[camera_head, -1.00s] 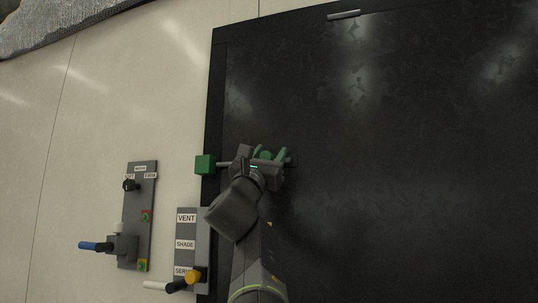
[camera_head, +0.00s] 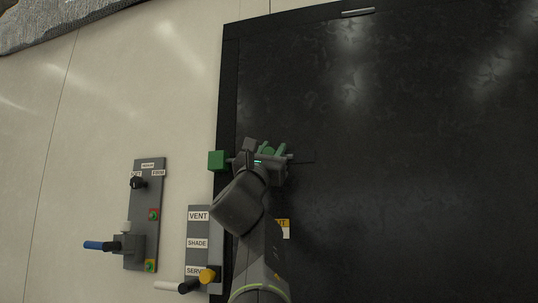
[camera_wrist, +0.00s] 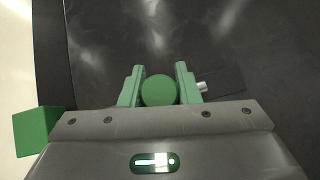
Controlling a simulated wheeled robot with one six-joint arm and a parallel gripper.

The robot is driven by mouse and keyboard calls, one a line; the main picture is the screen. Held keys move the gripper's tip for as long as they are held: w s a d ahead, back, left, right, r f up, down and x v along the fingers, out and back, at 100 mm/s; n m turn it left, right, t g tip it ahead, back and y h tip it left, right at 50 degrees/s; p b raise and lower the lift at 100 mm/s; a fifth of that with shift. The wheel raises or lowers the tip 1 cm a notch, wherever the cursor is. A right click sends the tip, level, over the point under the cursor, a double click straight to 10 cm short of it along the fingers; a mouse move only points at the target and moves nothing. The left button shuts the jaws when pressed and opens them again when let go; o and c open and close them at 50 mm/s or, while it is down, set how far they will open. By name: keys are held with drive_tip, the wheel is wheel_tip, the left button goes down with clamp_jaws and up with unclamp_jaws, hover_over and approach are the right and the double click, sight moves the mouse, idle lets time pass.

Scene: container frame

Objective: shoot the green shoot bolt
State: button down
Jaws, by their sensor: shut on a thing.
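The green round knob (camera_wrist: 159,90) of the shoot bolt sits between the two pale green fingers of my gripper (camera_wrist: 160,88) in the wrist view. My gripper (camera_head: 269,153) is shut on this knob in front of the black door. A grey end of the bolt's rod (camera_wrist: 204,86) shows just right of the fingers, over a dark plate (camera_wrist: 224,80). The green block (camera_head: 217,160) stands at the door's left edge; it also shows in the wrist view (camera_wrist: 35,131).
The black door (camera_head: 400,130) fills the right side. Left of it, on the pale wall, are a label panel (camera_head: 198,228) with a yellow knob (camera_head: 207,275), and a grey panel (camera_head: 148,190) with a blue-handled lever (camera_head: 96,245). My arm covers the door's lower left.

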drive_tip(key=shift+a, duration=0.1)
drive_tip(key=c, duration=1.5)
unclamp_jaws()
drive_tip(key=o, duration=0.4)
drive_tip(key=shift+w+a, duration=0.1)
drive_tip(key=shift+a, duration=0.2)
drive_tip(key=shift+d, duration=0.15)
drive_tip(key=shift+f, duration=0.1)
drive_tip(key=b+v, duration=0.6)
drive_tip(key=v, duration=0.7)
drive_tip(key=shift+s+f, duration=0.2)
drive_tip(key=shift+s, duration=0.1)
